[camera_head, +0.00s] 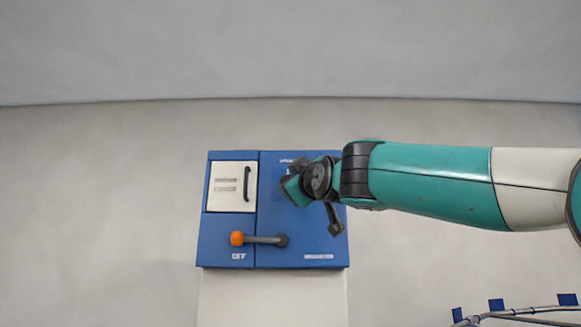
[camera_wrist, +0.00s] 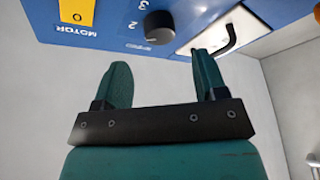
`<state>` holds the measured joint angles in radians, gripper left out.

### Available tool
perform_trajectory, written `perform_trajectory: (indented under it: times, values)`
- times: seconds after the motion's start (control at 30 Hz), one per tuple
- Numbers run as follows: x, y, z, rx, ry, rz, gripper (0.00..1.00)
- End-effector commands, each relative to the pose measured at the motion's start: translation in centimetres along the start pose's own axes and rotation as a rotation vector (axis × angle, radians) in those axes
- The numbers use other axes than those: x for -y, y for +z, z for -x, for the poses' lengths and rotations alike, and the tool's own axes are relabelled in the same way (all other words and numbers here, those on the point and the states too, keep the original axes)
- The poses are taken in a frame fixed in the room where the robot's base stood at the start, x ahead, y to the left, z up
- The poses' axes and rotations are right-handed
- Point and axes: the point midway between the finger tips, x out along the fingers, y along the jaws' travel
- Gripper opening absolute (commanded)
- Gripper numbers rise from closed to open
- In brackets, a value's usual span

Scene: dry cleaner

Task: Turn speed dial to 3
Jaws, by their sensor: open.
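The speed dial (camera_wrist: 160,27) is a round black knob on the blue panel (camera_wrist: 112,30), at the top middle of the wrist view. The numerals 2 and 3 show on the panel to its left, turned upside down. Where the knob points is too small to tell. My gripper (camera_wrist: 161,60) is open and empty, its two teal fingers spread below the dial and apart from it in the picture. In the head view my gripper (camera_head: 294,188) is in front of the right part of the blue control box (camera_head: 300,257), and the dial is hidden behind my arm.
A lever with an orange ball (camera_head: 237,238) lies sideways above an OFF label. A white door (camera_head: 232,199) with a black handle is at the box's upper left. A yellow plate (camera_wrist: 77,11) marked 0 is near MOTOR. The pale wall around is bare.

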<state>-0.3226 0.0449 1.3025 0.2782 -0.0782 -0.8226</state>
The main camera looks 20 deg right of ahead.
Motion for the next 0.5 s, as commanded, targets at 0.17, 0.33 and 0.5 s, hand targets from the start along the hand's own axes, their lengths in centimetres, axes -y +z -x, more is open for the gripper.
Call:
perform_trajectory:
  times: [0.17, 0.33, 0.5]
  values:
    - [-0.3, -0.3, -3.7, 0.002, -0.001, 0.000, 0.66]
    - [-0.2, -0.1, -5.2, 0.002, 0.000, 0.000, 0.66]
    - [0.0, 0.0, -5.7, 0.001, 0.000, -0.001, 0.66]
